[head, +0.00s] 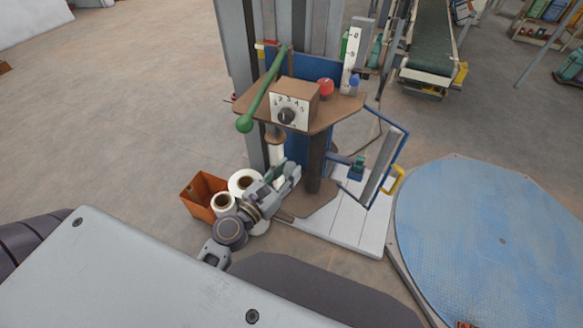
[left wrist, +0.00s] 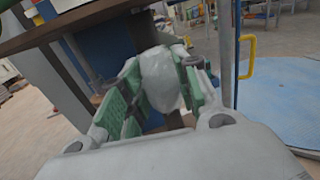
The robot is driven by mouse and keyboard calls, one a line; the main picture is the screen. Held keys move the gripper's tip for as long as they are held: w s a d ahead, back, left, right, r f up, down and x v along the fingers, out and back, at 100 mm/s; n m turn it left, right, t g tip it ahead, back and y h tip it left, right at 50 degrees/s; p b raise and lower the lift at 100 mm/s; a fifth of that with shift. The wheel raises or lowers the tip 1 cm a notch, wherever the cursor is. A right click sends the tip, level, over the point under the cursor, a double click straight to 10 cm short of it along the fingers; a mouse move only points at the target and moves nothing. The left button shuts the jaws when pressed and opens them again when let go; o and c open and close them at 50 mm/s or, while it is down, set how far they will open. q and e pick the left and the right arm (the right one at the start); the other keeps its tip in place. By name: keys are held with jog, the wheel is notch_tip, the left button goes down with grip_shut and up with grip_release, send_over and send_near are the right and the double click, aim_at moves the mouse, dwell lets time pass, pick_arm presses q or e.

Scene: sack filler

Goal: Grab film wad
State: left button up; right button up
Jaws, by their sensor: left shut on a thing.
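The film wad (left wrist: 160,82) is a pale, translucent, rounded lump in the left wrist view. It sits between the green-padded fingers of my left gripper (left wrist: 158,95), which is shut on it. In the head view my left gripper (head: 289,175) reaches in beside the lower column of the sack filler, above and right of the film rolls. The wad cannot be made out clearly in the head view. My right gripper is not in view.
An orange bin (head: 196,192) and white film rolls (head: 243,182) stand left of the gripper. The filler's brown shelf (head: 335,112) with a dial box (head: 293,103) and green lever (head: 264,88) overhangs it. A blue round turntable (head: 490,235) lies right.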

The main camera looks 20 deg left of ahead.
pick_arm(q)
jog(key=shift+s+b, duration=0.45)
jog(key=shift+s, duration=0.6)
jog(key=shift+s+a, duration=0.1)
jog(key=shift+a, duration=0.05)
